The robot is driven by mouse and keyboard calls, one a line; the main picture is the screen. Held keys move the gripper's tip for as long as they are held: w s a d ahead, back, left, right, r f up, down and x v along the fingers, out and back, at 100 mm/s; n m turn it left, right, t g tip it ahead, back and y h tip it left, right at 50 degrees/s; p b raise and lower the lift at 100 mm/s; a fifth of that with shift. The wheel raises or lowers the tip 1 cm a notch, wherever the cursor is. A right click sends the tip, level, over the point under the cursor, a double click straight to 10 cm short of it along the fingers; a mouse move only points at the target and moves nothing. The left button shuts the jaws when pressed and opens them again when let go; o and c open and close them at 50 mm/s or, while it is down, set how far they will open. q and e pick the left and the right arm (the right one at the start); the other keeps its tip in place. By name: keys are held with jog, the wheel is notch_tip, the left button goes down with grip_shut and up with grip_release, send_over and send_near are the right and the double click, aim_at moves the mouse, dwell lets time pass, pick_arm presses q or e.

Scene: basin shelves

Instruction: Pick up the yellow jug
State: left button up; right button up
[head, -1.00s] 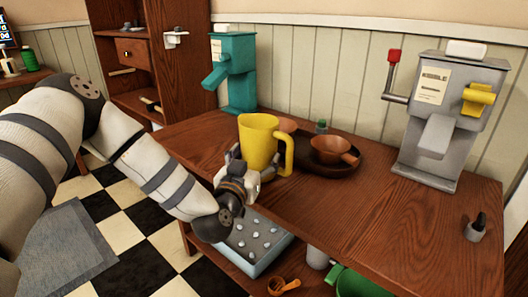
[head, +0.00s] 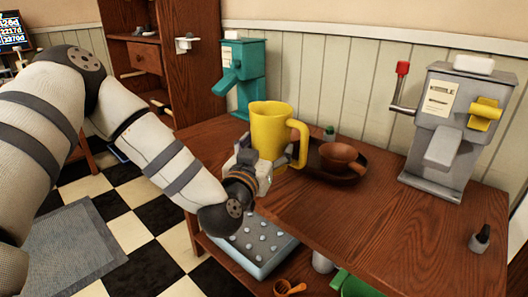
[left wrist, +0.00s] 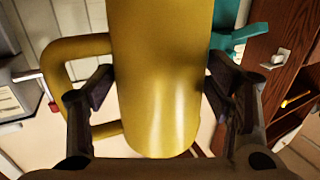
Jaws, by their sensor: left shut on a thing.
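The yellow jug (head: 271,133) is upright at the left edge of the wooden table, its handle to the right in the head view. In the left wrist view the jug (left wrist: 160,90) fills the middle, with a finger on each side of its body. My left gripper (head: 254,160) is shut on the jug's body from the near left; it also shows in the left wrist view (left wrist: 160,100). The jug's base is partly hidden by the gripper, so I cannot tell for sure whether it touches the table. My right gripper is not in view.
A teal dispenser (head: 243,75) is behind left, a grey dispenser (head: 446,130) at right. A blue tray (head: 253,252) sits on the lower shelf.

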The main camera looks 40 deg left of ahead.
aim_at(288, 141)
pick_arm(q)
jog(key=s+d+r+p, duration=0.2)
jog(key=s+d+r, duration=0.4)
jog(key=s+d, duration=0.1)
jog(key=shift+s+d+r, duration=0.25)
jog(key=shift+s+d, duration=0.1)
jog(key=shift+d, duration=0.1)
dwell(0.4)
